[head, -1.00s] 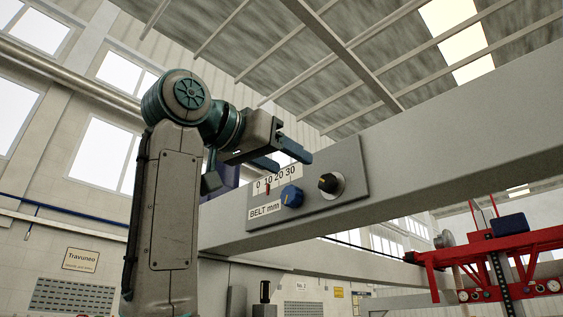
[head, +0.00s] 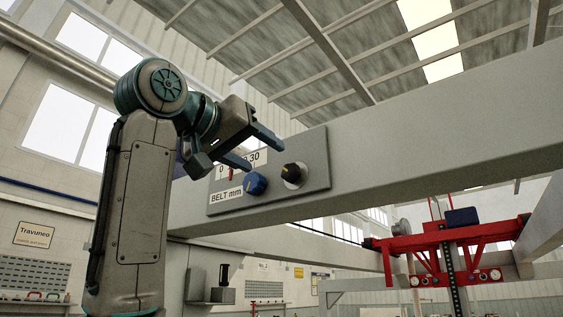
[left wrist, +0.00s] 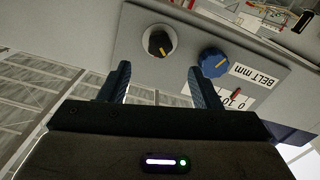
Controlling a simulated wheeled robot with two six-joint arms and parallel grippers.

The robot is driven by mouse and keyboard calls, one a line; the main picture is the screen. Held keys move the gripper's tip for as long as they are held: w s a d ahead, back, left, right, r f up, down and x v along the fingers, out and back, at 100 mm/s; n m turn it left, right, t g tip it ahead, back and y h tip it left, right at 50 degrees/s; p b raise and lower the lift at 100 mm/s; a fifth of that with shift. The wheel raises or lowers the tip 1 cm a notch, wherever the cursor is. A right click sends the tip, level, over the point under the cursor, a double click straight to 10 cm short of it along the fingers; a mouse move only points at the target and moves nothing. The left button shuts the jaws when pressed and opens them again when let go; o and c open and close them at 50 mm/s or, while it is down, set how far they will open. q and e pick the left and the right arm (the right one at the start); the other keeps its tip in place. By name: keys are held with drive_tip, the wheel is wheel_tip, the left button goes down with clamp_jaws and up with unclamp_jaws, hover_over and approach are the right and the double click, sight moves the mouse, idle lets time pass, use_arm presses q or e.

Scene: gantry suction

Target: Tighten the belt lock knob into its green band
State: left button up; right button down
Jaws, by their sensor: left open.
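A grey panel (head: 315,150) on the beam carries a blue knob (head: 255,184) and a black knob (head: 294,175) with an orange pointer on a silver disc. I cannot tell which is the belt lock knob; no green band is visible. The "BELT mm" scale (head: 225,173) with a red pointer is partly hidden by my left gripper (head: 262,151). This gripper is open and empty, in front of the panel's upper part, apart from both knobs. In the left wrist view, the black knob (left wrist: 159,42) shows between the fingers and the blue knob (left wrist: 214,62) beyond the right finger.
The long grey beam (head: 430,110) runs across behind the panel. A red gantry frame (head: 450,240) with small gauges stands at the lower right. A wall sign (head: 34,235) and pegboard (head: 35,273) are at the lower left. The space right of the gripper is free.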

sight(288, 170)
use_arm(q)
drive_tip(key=p+x, duration=0.2)
drive_tip(key=x, duration=0.5)
drive_tip(key=shift+w+d, duration=0.3)
drive_tip(key=shift+w, duration=0.05)
use_arm(e)
drive_tip(key=s, duration=0.2)
drive_tip(key=s+f, duration=0.1)
drive_tip(key=s, duration=0.2)
drive_tip(key=shift+s+d+f, duration=0.1)
drive_tip(key=shift+s+d, duration=0.1)
drive_tip(key=shift+s, duration=0.1)
use_arm(q)
drive_tip(key=c, duration=1)
drive_tip(key=shift+m, duration=1)
use_arm(e)
drive_tip(key=shift+w+f, duration=0.15)
drive_tip(key=shift+f, duration=0.05)
use_arm(q)
drive_tip(key=o, duration=1)
drive_tip(key=shift+s, duration=0.1)
